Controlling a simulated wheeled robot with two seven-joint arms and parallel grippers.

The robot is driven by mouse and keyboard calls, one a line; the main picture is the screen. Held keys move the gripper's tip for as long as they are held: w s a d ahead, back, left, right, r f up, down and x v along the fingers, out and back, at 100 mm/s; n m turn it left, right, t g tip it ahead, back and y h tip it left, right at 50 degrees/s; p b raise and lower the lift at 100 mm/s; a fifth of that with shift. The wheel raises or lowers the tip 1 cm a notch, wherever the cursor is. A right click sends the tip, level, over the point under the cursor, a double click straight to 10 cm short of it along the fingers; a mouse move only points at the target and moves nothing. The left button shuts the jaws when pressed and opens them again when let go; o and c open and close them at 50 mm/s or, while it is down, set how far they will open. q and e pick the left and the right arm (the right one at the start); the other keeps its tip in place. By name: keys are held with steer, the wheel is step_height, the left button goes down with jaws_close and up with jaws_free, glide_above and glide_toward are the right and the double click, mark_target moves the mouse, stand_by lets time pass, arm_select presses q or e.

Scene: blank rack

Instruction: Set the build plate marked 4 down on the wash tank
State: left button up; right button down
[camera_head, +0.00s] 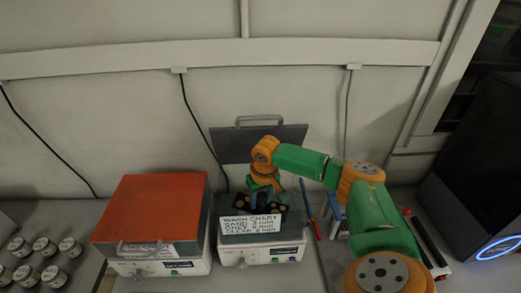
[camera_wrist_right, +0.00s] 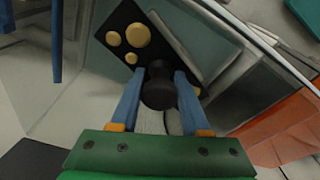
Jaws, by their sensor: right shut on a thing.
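The build plate (camera_wrist_right: 112,30) is a black slab with several round yellow pieces on it and a black knob. My right gripper (camera_wrist_right: 160,78) has its two blue fingers on either side of this knob, shut on it. In the head view the right gripper (camera_head: 264,186) points down over the wash tank (camera_head: 275,251), and the dark plate (camera_head: 284,207) shows at the tank's top. I cannot tell whether the plate touches the tank. No number on the plate is readable. A white wash chart covers part of the tank's front. My left gripper is not in view.
The wash tank's grey lid (camera_head: 230,146) stands raised behind it. A unit with an orange cover (camera_head: 152,207) stands close on the left. Several jars (camera_head: 43,246) stand at the far left. Tools (camera_head: 309,207) lie right of the tank. A dark machine (camera_head: 478,165) stands at the right.

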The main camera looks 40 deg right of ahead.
steer(key=shift+f, duration=0.6)
steer(key=shift+c, duration=1.9)
jaws_free()
steer(key=shift+r, duration=0.1)
steer(key=shift+r, duration=0.35)
step_height(320, 180, up, 12)
steer(key=s+b, duration=0.1)
steer(key=b, duration=0.1)
steer(key=shift+s+a+r, duration=0.15)
steer(key=shift+s+a, duration=0.15)
steer(key=shift+s, duration=0.05)
